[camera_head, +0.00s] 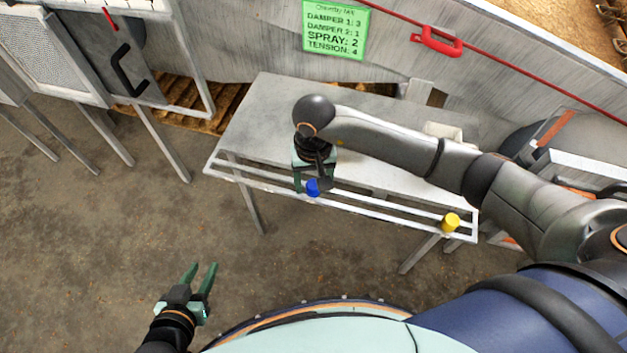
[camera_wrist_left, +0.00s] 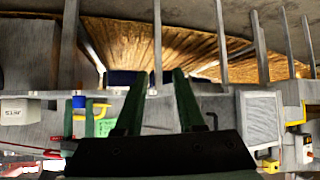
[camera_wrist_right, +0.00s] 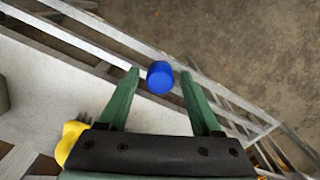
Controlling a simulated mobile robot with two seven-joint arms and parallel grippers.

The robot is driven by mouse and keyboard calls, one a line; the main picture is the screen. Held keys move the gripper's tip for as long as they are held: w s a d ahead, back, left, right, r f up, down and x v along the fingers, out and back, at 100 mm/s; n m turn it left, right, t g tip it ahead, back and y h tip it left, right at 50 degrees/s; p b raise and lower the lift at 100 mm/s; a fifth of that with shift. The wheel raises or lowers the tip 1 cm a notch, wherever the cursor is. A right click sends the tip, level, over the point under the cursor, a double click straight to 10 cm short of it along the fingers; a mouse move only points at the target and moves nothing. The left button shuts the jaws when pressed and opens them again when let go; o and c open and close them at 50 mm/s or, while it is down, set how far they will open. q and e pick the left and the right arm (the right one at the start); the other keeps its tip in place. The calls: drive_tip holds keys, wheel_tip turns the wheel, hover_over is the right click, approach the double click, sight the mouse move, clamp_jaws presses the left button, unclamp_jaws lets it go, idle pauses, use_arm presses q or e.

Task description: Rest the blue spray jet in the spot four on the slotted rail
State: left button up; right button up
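The blue spray jet (camera_head: 312,187) is at the slotted rail (camera_head: 385,204) along the table's front, toward the rail's left part. Its round blue end also shows in the right wrist view (camera_wrist_right: 160,77). My right gripper (camera_head: 314,184) is over the rail with its open fingers on either side of the jet. In the right wrist view a gap shows between the jet and each finger, so it does not look clamped. Which slot the jet is in is hidden by the gripper. My left gripper (camera_head: 201,266) is open and empty, low over the floor, away from the rail.
A yellow piece (camera_head: 450,222) sits near the rail's right end. The grey table (camera_head: 262,112) stretches behind the rail, partly covered by my right arm. A green sign (camera_head: 336,29) on the wall reads "SPRAY: 2" among its lines. The floor before the rail is clear.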

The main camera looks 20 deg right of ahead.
use_arm(q)
drive_tip(key=shift+d, duration=0.15)
use_arm(e)
drive_tip(key=shift+o, duration=0.5)
drive_tip(key=shift+r, duration=0.1)
wheel_tip(320, 180, up, 6)
drive_tip(key=shift+w+f+p, duration=0.1)
drive_tip(key=shift+f+p, duration=0.15)
drive_tip(key=shift+p, duration=0.3)
use_arm(q)
drive_tip(key=shift+s+d+g+p, duration=0.2)
drive_tip(key=shift+s+g+p, duration=0.15)
drive_tip(key=shift+s, duration=0.2)
use_arm(e)
wheel_tip(320, 180, up, 7)
drive_tip(key=shift+f, duration=0.1)
use_arm(q)
drive_tip(key=shift+s+f, duration=0.1)
use_arm(e)
drive_tip(key=shift+s, duration=0.2)
